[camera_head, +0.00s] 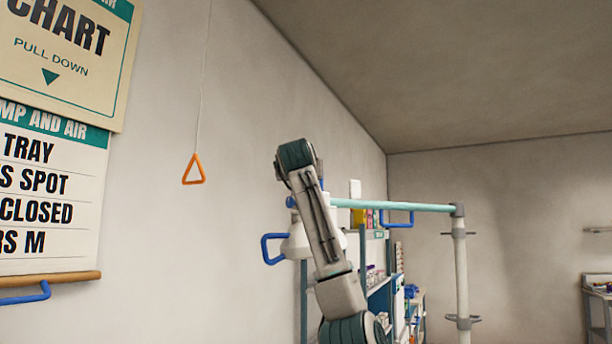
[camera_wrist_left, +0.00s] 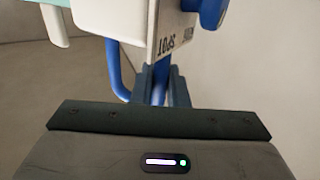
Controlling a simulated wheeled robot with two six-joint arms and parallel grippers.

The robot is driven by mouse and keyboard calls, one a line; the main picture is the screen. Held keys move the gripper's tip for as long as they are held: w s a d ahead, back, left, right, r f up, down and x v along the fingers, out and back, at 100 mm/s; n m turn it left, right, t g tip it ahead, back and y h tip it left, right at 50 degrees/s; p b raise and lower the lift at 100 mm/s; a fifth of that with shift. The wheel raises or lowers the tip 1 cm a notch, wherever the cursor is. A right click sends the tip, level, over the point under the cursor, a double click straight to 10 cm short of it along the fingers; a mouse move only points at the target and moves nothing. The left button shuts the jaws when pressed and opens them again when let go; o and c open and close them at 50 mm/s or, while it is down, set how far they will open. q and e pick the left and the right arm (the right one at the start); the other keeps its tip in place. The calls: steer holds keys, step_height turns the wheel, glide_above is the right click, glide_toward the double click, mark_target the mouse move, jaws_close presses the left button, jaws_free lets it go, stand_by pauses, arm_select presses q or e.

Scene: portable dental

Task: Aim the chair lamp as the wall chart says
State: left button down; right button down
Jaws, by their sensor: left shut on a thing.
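The wall chart (camera_head: 45,190) hangs unrolled at the left of the head view, its left side cut off. Readable parts include "MP AND AIR", "TRAY", "S SPOT", "CLOSED" and "RS M". The white chair lamp (camera_head: 297,243) is partly hidden behind my arm, with a blue handle (camera_head: 266,249) at its left. My left gripper (camera_wrist_left: 162,82) is shut on a blue lamp handle (camera_wrist_left: 117,72) below that housing. My right gripper is out of view.
A teal horizontal pole (camera_head: 395,206) runs right from the lamp to a white post (camera_head: 461,265). A second blue handle (camera_head: 398,219) hangs under it. An orange triangle pull (camera_head: 194,169) hangs on a cord. Stocked shelves (camera_head: 378,280) stand behind; a grey cart (camera_head: 597,300) stands far right.

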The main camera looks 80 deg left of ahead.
arm_select(q)
steer(key=c, duration=1.5)
jaws_free()
steer(key=shift+w+d+r, duration=0.1)
